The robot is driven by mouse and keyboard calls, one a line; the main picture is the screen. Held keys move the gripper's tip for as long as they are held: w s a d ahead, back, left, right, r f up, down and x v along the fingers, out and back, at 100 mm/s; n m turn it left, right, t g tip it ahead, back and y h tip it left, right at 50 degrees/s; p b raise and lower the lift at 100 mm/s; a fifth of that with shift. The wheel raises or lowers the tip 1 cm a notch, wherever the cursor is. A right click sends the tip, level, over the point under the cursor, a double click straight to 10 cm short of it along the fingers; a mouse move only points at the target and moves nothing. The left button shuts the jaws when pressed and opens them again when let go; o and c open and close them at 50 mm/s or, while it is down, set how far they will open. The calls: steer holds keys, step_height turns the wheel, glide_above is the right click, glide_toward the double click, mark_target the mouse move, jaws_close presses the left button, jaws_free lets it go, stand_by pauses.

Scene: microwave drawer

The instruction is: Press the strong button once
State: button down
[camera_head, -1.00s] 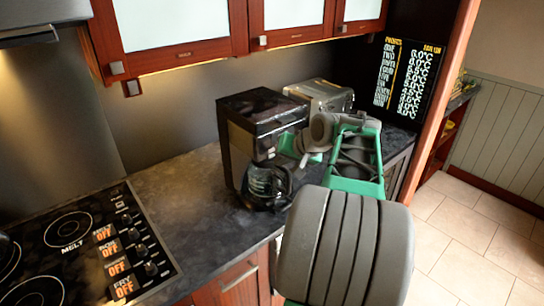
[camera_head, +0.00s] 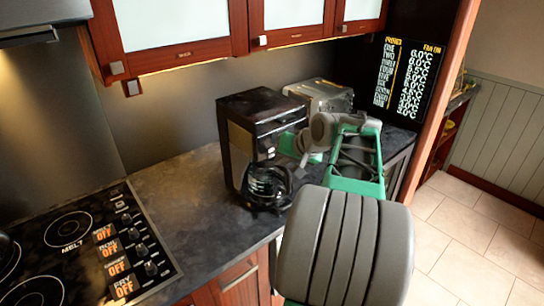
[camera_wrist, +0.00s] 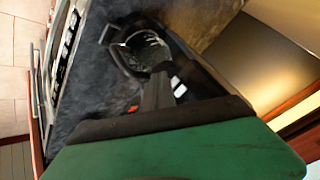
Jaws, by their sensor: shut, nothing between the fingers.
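The black coffee machine (camera_head: 262,120) stands on the counter, with its glass carafe (camera_head: 266,186) in front at its base. The carafe also shows in the wrist view (camera_wrist: 142,52). I cannot make out the strong button in either view. My gripper (camera_head: 303,158) is at the right side of the machine's front, close to it; contact cannot be told. In the wrist view my shut, dark fingers (camera_wrist: 160,84) reach toward the machine, with nothing held. Small white marks and a red-orange spot show beside the fingers. My wrist and arm hide part of the machine's right side.
A metal toaster-like appliance (camera_head: 320,96) stands behind and right of the machine. A cooktop (camera_head: 82,245) with lit labels is at the left. The dark counter (camera_head: 185,195) between is clear. Wall cabinets (camera_head: 175,30) hang above. A black text panel (camera_head: 408,80) is at the right.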

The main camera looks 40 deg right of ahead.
steer(key=shift+w, duration=0.1)
stand_by(0.7)
steer(key=shift+w, duration=0.3)
steer(key=shift+w, duration=0.3)
stand_by(0.5)
steer(key=shift+s, duration=0.75)
steer(key=s, duration=0.5)
steer(key=shift+d, duration=0.1)
stand_by(0.6)
